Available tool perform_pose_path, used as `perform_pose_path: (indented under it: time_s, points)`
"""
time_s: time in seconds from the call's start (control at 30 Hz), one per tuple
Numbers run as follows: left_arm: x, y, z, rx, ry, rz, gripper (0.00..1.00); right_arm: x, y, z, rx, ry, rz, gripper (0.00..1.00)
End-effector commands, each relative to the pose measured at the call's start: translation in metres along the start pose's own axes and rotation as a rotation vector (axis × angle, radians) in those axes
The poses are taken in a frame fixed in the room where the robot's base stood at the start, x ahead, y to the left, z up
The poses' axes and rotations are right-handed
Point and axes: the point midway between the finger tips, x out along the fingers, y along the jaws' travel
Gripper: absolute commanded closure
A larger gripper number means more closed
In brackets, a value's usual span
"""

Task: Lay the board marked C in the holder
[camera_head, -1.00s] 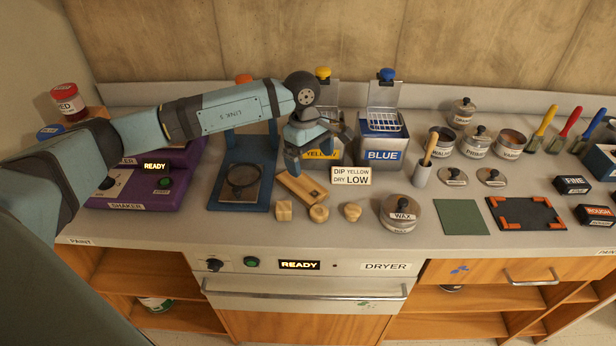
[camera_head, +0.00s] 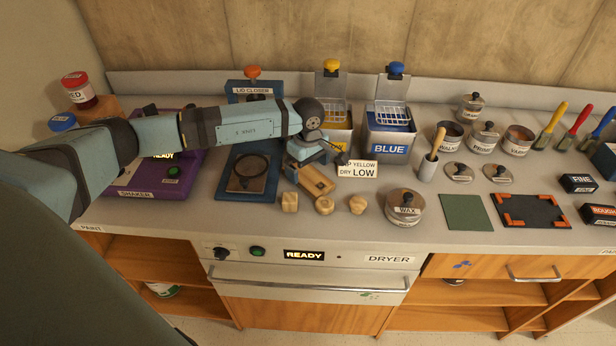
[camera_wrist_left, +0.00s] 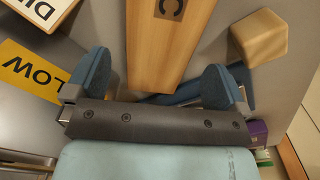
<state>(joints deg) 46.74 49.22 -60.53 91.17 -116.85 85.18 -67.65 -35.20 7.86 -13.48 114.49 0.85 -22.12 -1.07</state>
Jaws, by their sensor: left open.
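The wooden board marked C (camera_head: 318,181) lies on the worktop in front of the yellow tank, partly hidden by my arm. In the left wrist view the board (camera_wrist_left: 155,48) shows its C plate, with its near end between the fingers. My left gripper (camera_head: 314,168) is open over the board, one blue finger on each side; the wrist view shows the spread fingers (camera_wrist_left: 155,78) with gaps to the board. The holder appears to be the dark plate with orange corners (camera_head: 532,212) at the right, with nothing lying in it. My right gripper is not in view.
The wax tin (camera_head: 404,208) and green mat (camera_head: 466,212) lie between board and holder. The blue tank (camera_head: 389,145) stands behind.

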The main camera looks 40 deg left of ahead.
Motion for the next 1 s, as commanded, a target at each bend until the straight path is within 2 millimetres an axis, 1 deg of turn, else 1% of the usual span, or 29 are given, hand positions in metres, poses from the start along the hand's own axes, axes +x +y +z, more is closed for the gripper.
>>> perform_pose_path:
  time_s: [0.03,0.1,0.2,0.4,0.57,0.6,0.63,0.87,1.0]
  points:
    - [0.008,0.0,0.001,-0.002,-0.002,-0.004,0.0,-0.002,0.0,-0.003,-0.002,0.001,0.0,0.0]
    - [0.019,0.0,0.001,-0.001,-0.002,-0.003,0.0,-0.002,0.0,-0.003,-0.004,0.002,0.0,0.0]
    - [0.028,0.0,0.0,0.0,-0.001,-0.001,0.0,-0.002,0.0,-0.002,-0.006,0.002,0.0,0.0]
    - [0.029,0.0,0.0,0.0,-0.001,0.0,0.0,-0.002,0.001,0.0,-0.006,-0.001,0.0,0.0]
    - [0.029,0.0,0.0,0.0,-0.001,0.0,0.37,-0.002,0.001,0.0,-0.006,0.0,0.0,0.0]
    - [0.029,0.0,0.0,0.0,-0.001,0.0,0.46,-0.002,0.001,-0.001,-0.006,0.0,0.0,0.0]
    - [0.029,0.0,0.0,0.0,-0.001,0.0,0.52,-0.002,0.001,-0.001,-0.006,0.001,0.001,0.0]
    - [0.029,0.001,0.0,0.0,-0.001,0.0,0.52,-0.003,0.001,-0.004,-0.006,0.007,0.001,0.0]
    - [0.025,0.001,0.0,0.0,-0.001,0.001,0.52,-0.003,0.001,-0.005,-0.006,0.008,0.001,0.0]
